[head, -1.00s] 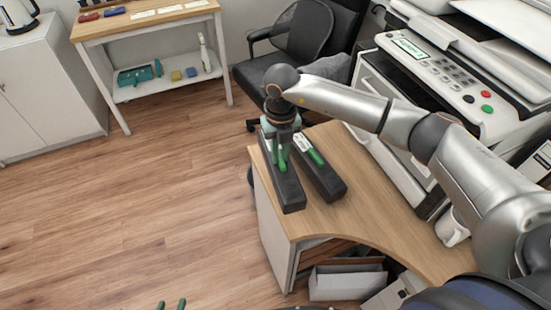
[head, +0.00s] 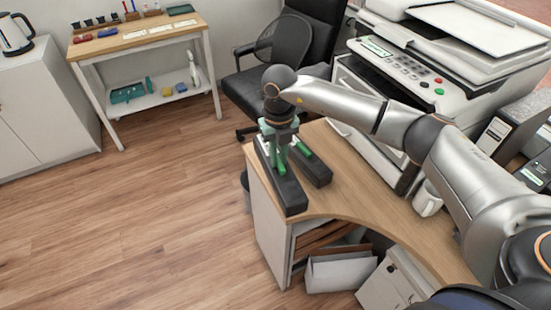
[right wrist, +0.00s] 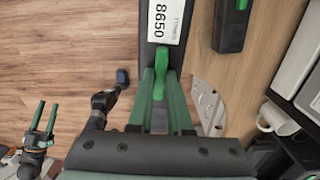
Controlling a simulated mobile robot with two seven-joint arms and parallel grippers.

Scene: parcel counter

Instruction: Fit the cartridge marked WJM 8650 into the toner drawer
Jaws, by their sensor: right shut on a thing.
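My right gripper (head: 281,165) is shut on the green handle (right wrist: 160,72) of a long black cartridge (head: 287,192). In the right wrist view its white label (right wrist: 166,22) reads 8650; the rest of the marking is cut off or unclear. The held cartridge looks raised and hangs over the desk's left edge. A second black cartridge (head: 316,174) with a green handle lies beside it on the desk, also in the right wrist view (right wrist: 231,30). My left gripper (right wrist: 45,117) is open and empty over the floor in the wrist view. The toner drawer is not clearly visible.
An office chair (head: 270,85) is behind the desk. An open white box (head: 338,273) is below. The desk's middle is clear.

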